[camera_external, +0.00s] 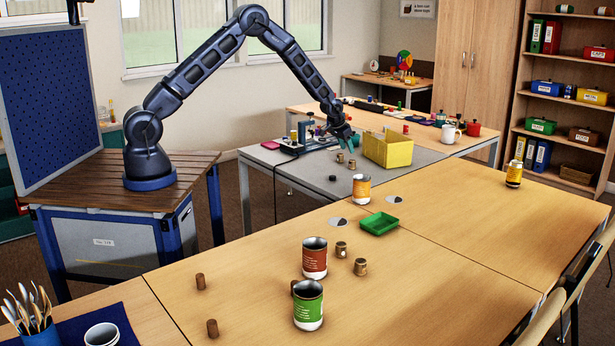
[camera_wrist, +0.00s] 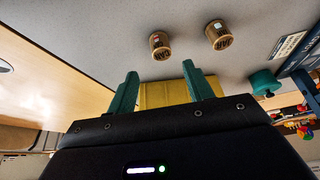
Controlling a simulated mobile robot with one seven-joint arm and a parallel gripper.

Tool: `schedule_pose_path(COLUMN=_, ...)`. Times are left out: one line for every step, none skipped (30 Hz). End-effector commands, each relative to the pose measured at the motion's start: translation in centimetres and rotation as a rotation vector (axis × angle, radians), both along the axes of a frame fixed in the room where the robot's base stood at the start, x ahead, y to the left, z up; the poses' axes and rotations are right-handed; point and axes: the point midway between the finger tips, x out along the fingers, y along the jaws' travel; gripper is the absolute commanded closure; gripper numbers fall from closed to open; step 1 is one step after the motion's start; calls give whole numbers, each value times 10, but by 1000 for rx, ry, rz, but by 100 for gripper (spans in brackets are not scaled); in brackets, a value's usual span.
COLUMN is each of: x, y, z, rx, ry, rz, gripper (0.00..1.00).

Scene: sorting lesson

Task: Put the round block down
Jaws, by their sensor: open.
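My gripper (camera_external: 346,136) is over the grey table, beside the yellow box. In the wrist view its two green fingers (camera_wrist: 160,85) are spread apart, with no block between them. Two short round wooden blocks with dark marks stand on the grey table, apart from the fingers: one block (camera_wrist: 160,45) ahead of the gap and another block (camera_wrist: 218,35) to its right. In the external view they show as small tan blocks, one left (camera_external: 340,158) and one right (camera_external: 352,164), below the gripper. I cannot tell which one the task means.
The yellow box (camera_external: 388,150) stands close right of my gripper. A teal knob-like thing (camera_wrist: 265,82) is at the right in the wrist view. The wooden table holds a green tray (camera_external: 379,224), red can (camera_external: 314,260), green can (camera_external: 308,308) and yellow can (camera_external: 361,192). Its right part is mostly clear.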

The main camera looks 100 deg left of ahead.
Motion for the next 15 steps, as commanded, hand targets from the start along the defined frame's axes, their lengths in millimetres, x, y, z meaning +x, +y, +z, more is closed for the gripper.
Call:
schedule_pose_path(x=-2, y=-2, z=8, rx=1, ry=-2, rz=0, gripper=49)
schedule_pose_path(x=-3, y=-2, z=11, rx=1, ry=-2, rz=0, gripper=49)
schedule_pose_path(x=-5, y=-3, z=15, rx=1, ry=-2, rz=0, gripper=49)
schedule_pose_path(x=-6, y=-4, z=18, rx=1, ry=-2, rz=0, gripper=49)
schedule_pose_path(x=-7, y=-5, z=20, rx=1, ry=-2, rz=0, gripper=49)
schedule_pose_path(x=-8, y=-6, z=22, rx=1, ry=-1, rz=0, gripper=49)
schedule_pose_path(x=-8, y=-6, z=24, rx=1, ry=-1, rz=0, gripper=49)
schedule_pose_path(x=-9, y=-6, z=25, rx=1, ry=-1, rz=0, gripper=49)
schedule_pose_path(x=-9, y=-7, z=26, rx=1, ry=-1, rz=0, gripper=49)
schedule_pose_path(x=-10, y=-7, z=27, rx=1, ry=-1, rz=0, gripper=49)
schedule_pose_path(x=-10, y=-7, z=28, rx=1, ry=-1, rz=0, gripper=49)
schedule_pose_path(x=-10, y=-7, z=28, rx=1, ry=-1, rz=0, gripper=49)
schedule_pose_path(x=-10, y=-7, z=28, rx=1, ry=-1, rz=0, gripper=49)
schedule_pose_path(x=-10, y=-7, z=28, rx=1, ry=-1, rz=0, gripper=49)
schedule_pose_path(x=-10, y=-7, z=29, rx=1, ry=-1, rz=-1, gripper=49)
